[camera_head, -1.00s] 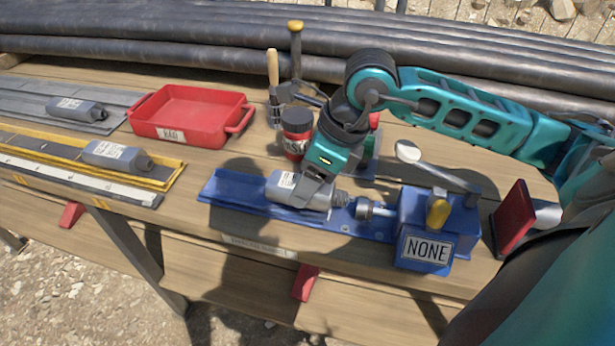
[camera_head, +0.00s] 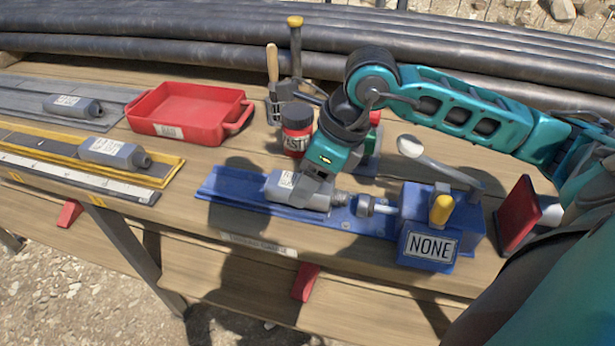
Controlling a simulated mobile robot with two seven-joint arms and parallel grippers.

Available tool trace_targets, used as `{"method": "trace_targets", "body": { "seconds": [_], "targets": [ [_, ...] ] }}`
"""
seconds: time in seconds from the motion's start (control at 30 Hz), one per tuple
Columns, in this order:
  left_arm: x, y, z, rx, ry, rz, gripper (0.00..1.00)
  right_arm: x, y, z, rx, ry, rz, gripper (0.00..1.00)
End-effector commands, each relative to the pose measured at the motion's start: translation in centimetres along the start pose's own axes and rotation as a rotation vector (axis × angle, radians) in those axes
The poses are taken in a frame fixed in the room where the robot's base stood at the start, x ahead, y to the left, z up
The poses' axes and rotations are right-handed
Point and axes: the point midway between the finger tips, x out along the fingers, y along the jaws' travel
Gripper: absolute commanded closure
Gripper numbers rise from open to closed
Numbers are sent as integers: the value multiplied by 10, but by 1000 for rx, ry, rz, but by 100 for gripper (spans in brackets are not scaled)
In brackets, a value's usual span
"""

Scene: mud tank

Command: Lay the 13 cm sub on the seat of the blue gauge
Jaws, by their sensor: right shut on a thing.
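The blue gauge (camera_head: 225,195) is a long blue trough with a box at its right end, whose plate reads "NONE". A grey sub (camera_head: 279,190) with a small white label lies lengthwise along the gauge's seat, its narrow threaded end toward the metal plunger (camera_head: 366,206). A small gap seems to remain between them. My right gripper (camera_head: 311,190) is shut on the sub from above and hides part of its middle. The label is too small to read for length. My left gripper is not in view.
A yellow-edged rack (camera_head: 172,174) holds another grey sub (camera_head: 112,151). A third grey sub (camera_head: 75,106) lies on a grey rack farther left. A red tray (camera_head: 187,114) labelled "BAD" looks empty. Pipes line the back.

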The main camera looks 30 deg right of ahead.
Motion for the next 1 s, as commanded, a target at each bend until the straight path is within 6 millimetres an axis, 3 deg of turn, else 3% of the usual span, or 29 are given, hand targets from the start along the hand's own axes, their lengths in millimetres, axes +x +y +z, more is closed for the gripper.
{"method": "trace_targets", "body": {
  "seconds": [0.3, 0.33, 0.63, 0.8, 0.93, 1.0],
  "targets": [
    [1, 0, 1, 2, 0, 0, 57, 0, 0, 1, -1, -4, -1, 100],
    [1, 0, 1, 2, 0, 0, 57, 0, 0, 1, -1, -4, -1, 43],
    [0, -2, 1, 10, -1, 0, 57, 1, 0, 0, 0, -1, 0, 14],
    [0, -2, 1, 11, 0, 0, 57, 1, 0, 0, 0, 0, 0, 14],
    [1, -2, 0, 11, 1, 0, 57, 2, 0, -1, 1, 3, 1, 1],
    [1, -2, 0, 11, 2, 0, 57, 2, 0, -1, 1, 2, 1, 0]
  ]
}}
